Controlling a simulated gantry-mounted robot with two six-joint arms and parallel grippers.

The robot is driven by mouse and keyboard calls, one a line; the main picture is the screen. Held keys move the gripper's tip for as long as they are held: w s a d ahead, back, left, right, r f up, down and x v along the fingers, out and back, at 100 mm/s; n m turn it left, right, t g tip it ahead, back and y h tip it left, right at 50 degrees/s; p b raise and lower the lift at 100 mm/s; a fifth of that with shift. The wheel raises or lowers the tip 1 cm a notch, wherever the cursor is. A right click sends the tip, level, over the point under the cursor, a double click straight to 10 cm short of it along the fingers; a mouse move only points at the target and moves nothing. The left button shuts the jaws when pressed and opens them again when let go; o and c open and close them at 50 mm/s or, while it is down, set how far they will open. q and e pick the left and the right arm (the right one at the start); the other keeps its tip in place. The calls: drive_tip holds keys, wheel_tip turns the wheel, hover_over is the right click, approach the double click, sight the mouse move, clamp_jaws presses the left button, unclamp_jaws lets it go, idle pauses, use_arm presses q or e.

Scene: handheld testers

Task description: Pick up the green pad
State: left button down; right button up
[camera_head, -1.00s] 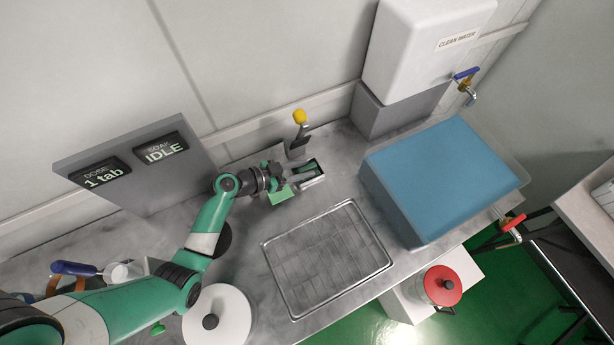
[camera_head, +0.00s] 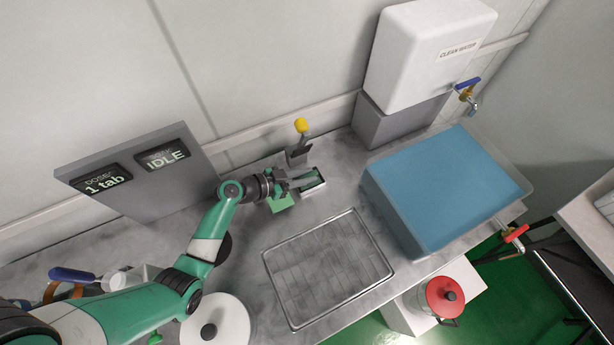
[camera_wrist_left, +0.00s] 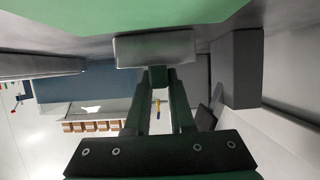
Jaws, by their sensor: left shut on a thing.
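A flat green pad (camera_head: 282,203) lies on the grey counter, just below my left gripper in the head view. A large green surface, which looks like this pad, fills the top of the left wrist view (camera_wrist_left: 120,14). My left gripper (camera_head: 288,184) is low over the counter, above and beside the pad. It is shut on a small grey block (camera_wrist_left: 155,48), which sits across the fingertips in the wrist view. The pad is apart from the fingertips. My right gripper is not in view.
A yellow-topped lever (camera_head: 301,126) stands behind. A wire-patterned metal tray (camera_head: 325,270) lies in front, a blue-topped basin (camera_head: 440,190) at right, and a white lidded pot (camera_head: 228,328) near my arm.

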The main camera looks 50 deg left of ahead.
use_arm(q)
drive_tip(key=shift+r, duration=0.55)
drive_tip(key=w+d+r+p, duration=0.3)
drive_tip(key=d+r+p, duration=0.4)
drive_tip(key=d+r, duration=0.4)
drive_tip(key=d, duration=0.2)
drive_tip(key=shift+w+d+r, duration=0.2)
drive_tip(key=shift+d+r, duration=0.15)
